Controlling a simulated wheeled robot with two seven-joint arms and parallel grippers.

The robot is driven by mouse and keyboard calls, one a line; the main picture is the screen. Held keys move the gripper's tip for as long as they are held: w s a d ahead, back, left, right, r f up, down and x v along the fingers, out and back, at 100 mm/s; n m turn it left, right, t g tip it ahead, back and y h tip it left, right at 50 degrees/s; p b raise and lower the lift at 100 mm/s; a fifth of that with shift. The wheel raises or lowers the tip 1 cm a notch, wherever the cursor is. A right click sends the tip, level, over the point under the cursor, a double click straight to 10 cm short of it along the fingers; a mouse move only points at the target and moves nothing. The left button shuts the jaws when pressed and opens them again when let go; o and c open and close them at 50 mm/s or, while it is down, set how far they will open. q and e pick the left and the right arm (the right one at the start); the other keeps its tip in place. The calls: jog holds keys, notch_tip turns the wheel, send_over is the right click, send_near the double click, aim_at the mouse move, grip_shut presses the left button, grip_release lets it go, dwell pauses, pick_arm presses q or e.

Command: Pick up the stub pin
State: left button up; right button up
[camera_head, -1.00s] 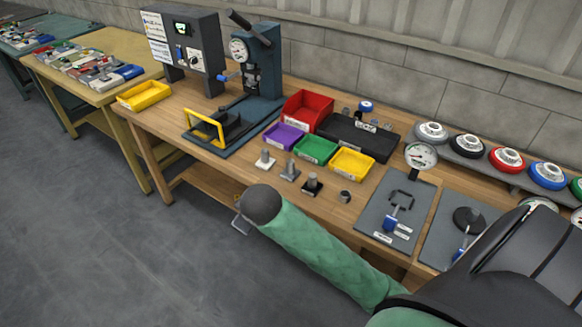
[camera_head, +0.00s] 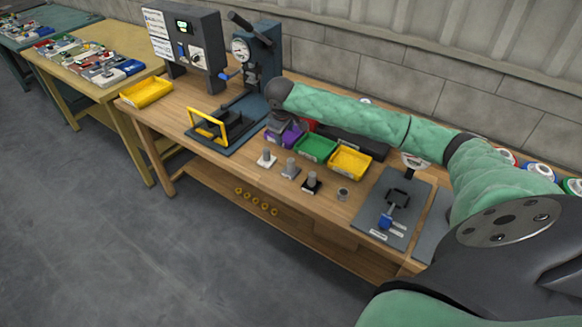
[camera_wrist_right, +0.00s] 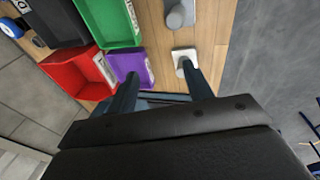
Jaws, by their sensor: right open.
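Three grey upright pins stand in a row near the table's front edge: one on a white base (camera_head: 266,158), one on a grey base (camera_head: 290,168) and one on a black base (camera_head: 311,182). No readable label shows which is the stub pin. A short grey cylinder (camera_head: 342,194) stands to their right. My right gripper (camera_head: 276,132) is open, beside the purple bin and behind the white-based pin. In the right wrist view its two fingers (camera_wrist_right: 159,80) are apart with nothing seen between them; the white base (camera_wrist_right: 181,54) shows by the right fingertip. My left gripper is out of view.
Purple (camera_head: 291,134), green (camera_head: 316,147) and yellow (camera_head: 350,162) bins stand behind the pins. The red bin (camera_wrist_right: 75,72) is close to the gripper. A press (camera_head: 259,60) stands at the back left. A plate with a blue-handled clamp (camera_head: 375,212) lies to the right.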

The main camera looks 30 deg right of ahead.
aim_at(291, 160)
jog(key=f, duration=0.1)
jog(key=s+d+f+m+g+y, duration=0.1)
jog(key=f, duration=0.1)
jog(key=f+m+g, duration=0.1)
jog(key=shift+s+d+f+y, duration=0.2)
jog(key=shift+s+d+y, duration=0.2)
jog(key=shift+s+a+f+m+g, duration=0.15)
jog(key=shift+m+g, duration=0.15)
jog(key=shift+m, duration=0.1)
jog(key=shift+s+a+f+m+y, duration=0.1)
jog(key=shift+a+f+m+y, duration=0.1)
jog(key=shift+m+y, duration=0.1)
jog(key=shift+f+p, duration=0.5)
jog(key=shift+f, duration=0.85)
notch_tip(291, 160, down, 4)
jog(key=p, duration=0.3)
jog(key=shift+r, duration=0.1)
jog(key=shift+f, duration=0.5)
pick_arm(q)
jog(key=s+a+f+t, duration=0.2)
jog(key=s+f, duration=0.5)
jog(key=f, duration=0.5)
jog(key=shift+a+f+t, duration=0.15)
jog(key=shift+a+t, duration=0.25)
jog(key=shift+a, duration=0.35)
pick_arm(e)
grip_shut()
